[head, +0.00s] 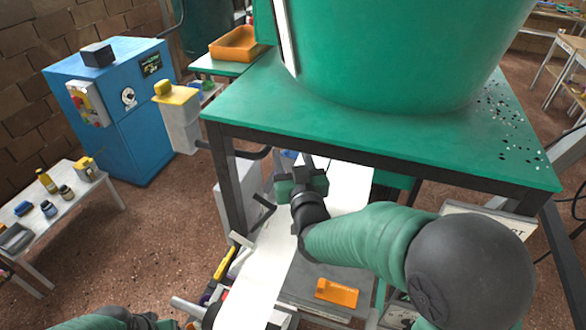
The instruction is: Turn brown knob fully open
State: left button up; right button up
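I cannot make out a brown knob in the head view. A large green tub (400,50) stands on a green table (280,105) with a dark frame. My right arm comes in from the right, and its gripper (299,172) is just under the table's front edge, near the left leg. It points away from me, and its fingertips are dark against the shadow there. Whether it touches anything is hidden. My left gripper (155,322) shows only in part at the bottom edge, low and away from the table.
A white sheet or chute (275,250) slopes down below the table, with an orange piece (337,292) beside it. A blue cabinet (115,110) and a post with a yellow top (178,110) stand left. A white bench (65,210) holds small bottles. Floor between is clear.

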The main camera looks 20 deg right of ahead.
jog(key=shift+s, duration=1.25)
jog(key=s+d+f+g+y, duration=0.1)
jog(key=s+f+g, duration=0.45)
jog(key=f, duration=0.35)
jog(key=s+d+f+g, duration=0.1)
jog(key=s+f+g, duration=0.4)
jog(key=f, duration=0.4)
jog(key=s+d+f+g, duration=0.1)
jog(key=s+f+g, duration=0.1)
jog(key=s, duration=0.4)
jog(key=s+d+f+g, duration=0.1)
jog(key=s+f+g, duration=0.1)
jog(key=s, duration=0.5)
jog(key=shift+s+d+f+n+g, duration=0.25)
jog(key=shift+f+n+g, duration=0.05)
jog(key=shift+f+g, duration=0.15)
jog(key=shift+r, duration=0.1)
